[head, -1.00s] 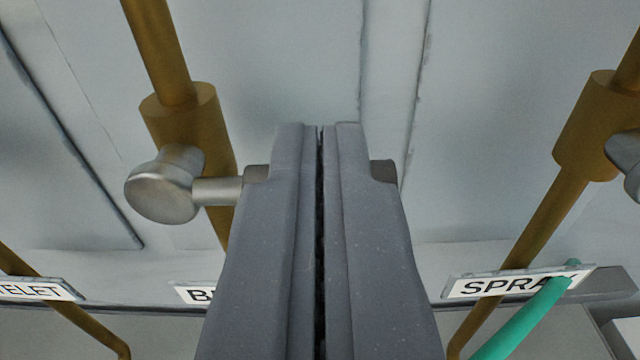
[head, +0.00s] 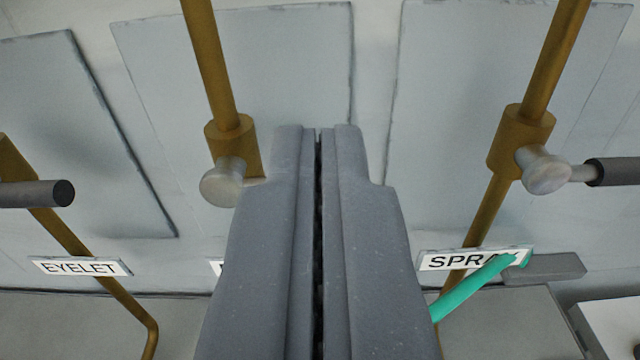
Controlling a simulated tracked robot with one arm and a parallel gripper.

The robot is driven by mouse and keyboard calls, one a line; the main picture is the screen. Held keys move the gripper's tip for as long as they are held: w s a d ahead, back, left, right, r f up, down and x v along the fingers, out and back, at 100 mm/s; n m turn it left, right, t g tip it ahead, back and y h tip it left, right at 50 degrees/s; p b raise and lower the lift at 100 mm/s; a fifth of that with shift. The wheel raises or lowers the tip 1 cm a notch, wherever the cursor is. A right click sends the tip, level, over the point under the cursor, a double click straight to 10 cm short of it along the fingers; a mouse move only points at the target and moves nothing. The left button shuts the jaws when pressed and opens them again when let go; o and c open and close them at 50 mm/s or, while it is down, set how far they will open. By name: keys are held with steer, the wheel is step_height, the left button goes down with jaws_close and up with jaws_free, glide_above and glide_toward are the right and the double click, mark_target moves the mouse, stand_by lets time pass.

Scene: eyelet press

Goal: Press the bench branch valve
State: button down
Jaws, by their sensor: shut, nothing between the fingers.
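My gripper (head: 318,130) is shut and empty, pointing up the middle of the view. Just left of its tips is a brass valve body (head: 230,138) on a vertical brass pipe, with a round grey metal hub (head: 220,183). The rest of this valve's handle is hidden behind my gripper. Below it a white label (head: 216,267) shows only a sliver at its left end, so its word cannot be read now. I cannot tell whether my gripper touches the valve.
On the left is the EYELET label (head: 80,267) with a dark handle grip (head: 38,194) above it. On the right are the SPRAY valve (head: 522,140), its dark grip (head: 612,172), its label (head: 435,261) and a green hose (head: 470,286). Grey wall panels (head: 480,60) lie behind.

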steer(key=s, duration=0.6)
steer(key=shift+r, duration=0.1)
stand_by(0.4)
steer(key=s+a+r, duration=0.2)
steer(key=s+r, duration=0.2)
steer(key=r, duration=0.4)
steer(key=s+a+r+g, duration=0.1)
steer(key=s+a+r, duration=0.1)
steer(key=s+r, duration=0.3)
steer(key=s+a+r+g, duration=0.1)
steer(key=s+a+r, duration=0.2)
steer(key=r, duration=1)
steer(key=shift+s+r+n+b, duration=0.15)
steer(key=shift+s+n+b, duration=0.2)
steer(key=shift+s, duration=0.45)
